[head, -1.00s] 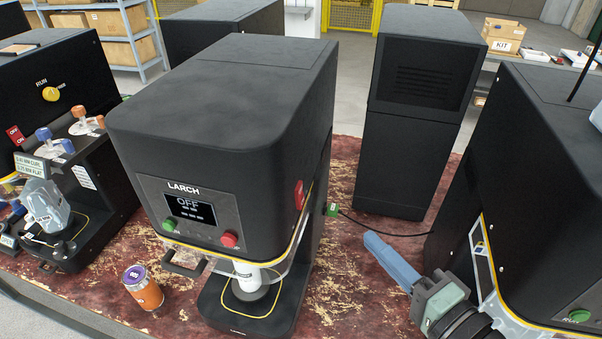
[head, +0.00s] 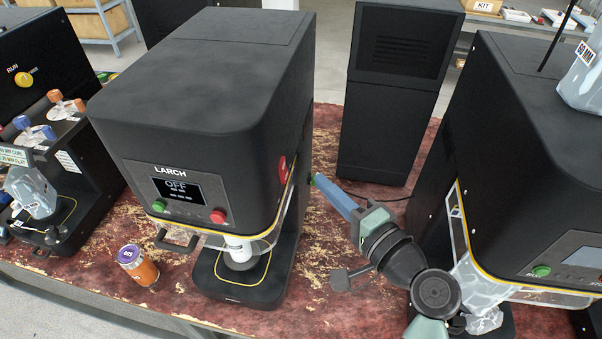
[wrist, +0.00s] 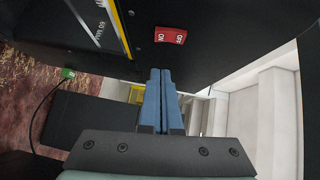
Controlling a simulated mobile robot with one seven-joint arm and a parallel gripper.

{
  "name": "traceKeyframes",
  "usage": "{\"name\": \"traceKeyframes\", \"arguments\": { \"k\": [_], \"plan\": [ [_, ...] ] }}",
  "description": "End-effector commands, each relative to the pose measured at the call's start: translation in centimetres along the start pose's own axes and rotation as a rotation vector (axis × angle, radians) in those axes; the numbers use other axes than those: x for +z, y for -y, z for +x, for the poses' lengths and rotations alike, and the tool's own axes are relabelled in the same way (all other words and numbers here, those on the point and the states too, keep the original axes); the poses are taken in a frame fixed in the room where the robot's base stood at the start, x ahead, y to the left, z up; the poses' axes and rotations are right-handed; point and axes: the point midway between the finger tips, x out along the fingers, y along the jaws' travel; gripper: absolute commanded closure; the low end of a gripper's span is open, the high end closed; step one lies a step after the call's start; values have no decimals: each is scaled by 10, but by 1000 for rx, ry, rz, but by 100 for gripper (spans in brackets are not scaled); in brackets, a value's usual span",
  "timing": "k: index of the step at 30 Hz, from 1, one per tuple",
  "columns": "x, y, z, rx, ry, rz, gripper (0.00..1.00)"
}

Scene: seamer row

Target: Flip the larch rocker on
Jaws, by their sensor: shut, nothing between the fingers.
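The LARCH machine (head: 210,110) is a black seamer with a front panel and a display (head: 177,190) reading OFF. Its red rocker (head: 282,168) is on its right side wall; in the wrist view the rocker (wrist: 171,35) shows ON at left and OFF at right. I cannot tell which half is pressed in. My gripper (head: 317,181) has its blue fingers shut and empty, pointing at that side wall slightly below and right of the rocker. In the wrist view the fingertips (wrist: 160,72) are below the rocker, with a visible gap.
An orange can (head: 139,266) stands in front at left. A black cabinet (head: 390,110) stands behind my arm. Another black machine (head: 530,160) is close on the right. Worn red tabletop lies between.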

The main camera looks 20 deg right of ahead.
Motion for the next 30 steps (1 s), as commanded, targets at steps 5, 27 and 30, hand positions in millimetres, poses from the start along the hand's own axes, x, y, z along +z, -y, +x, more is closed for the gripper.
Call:
{"name": "traceKeyframes", "arguments": {
  "k": [5, 27, 30],
  "plan": [
    [15, 3, 25, 3, 3, 1, 100],
    [32, -6, 42, -21, 2, 20, 100],
    [33, -4, 44, -45, 1, 44, 100]
  ]
}}
